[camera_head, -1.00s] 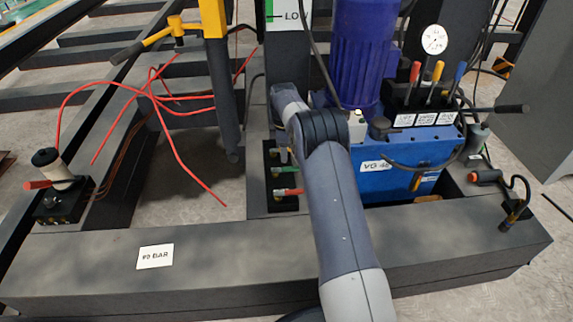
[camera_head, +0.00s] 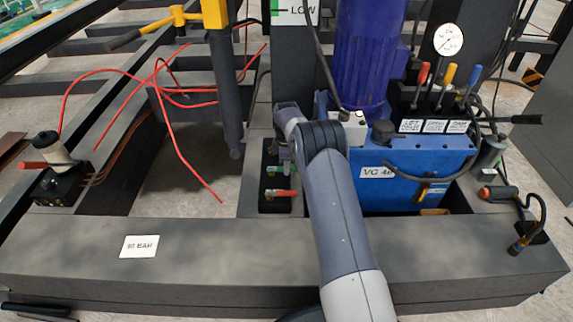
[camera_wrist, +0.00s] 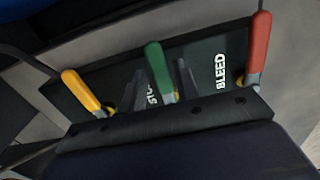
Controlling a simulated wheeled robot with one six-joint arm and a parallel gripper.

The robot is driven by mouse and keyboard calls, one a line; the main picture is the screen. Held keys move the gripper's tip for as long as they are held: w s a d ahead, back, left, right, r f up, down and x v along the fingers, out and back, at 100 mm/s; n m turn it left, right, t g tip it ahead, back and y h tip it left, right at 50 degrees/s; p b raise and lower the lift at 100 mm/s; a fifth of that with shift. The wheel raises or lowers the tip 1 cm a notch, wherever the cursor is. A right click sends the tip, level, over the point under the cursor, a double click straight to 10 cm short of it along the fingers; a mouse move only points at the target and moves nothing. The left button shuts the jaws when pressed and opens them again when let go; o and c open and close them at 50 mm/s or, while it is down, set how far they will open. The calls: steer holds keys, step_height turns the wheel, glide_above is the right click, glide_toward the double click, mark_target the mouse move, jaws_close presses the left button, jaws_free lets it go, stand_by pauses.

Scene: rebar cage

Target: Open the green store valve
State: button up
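The green store valve handle (camera_wrist: 158,70) stands in the middle of a black valve panel (camera_wrist: 205,62) in the wrist view, beside a partly covered label starting "STO". A yellow handle (camera_wrist: 82,92) is to its left and a red handle (camera_wrist: 259,45), by the label "BLEED", to its right. In the head view the green handle (camera_head: 279,169) shows just below my gripper (camera_head: 284,152), with the red handle (camera_head: 280,193) nearer the front. My gripper is at the green handle; contact and finger spacing are unclear. The dark gripper body hides the lower panel.
A blue power unit (camera_head: 415,172) with a gauge and several levers stands right of my arm. A dark beam (camera_head: 200,250) runs across the front. Red hoses (camera_head: 180,150) and a hand valve (camera_head: 45,165) are at left. A grey post (camera_head: 225,100) stands left of the valve panel.

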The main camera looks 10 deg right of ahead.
jaws_close()
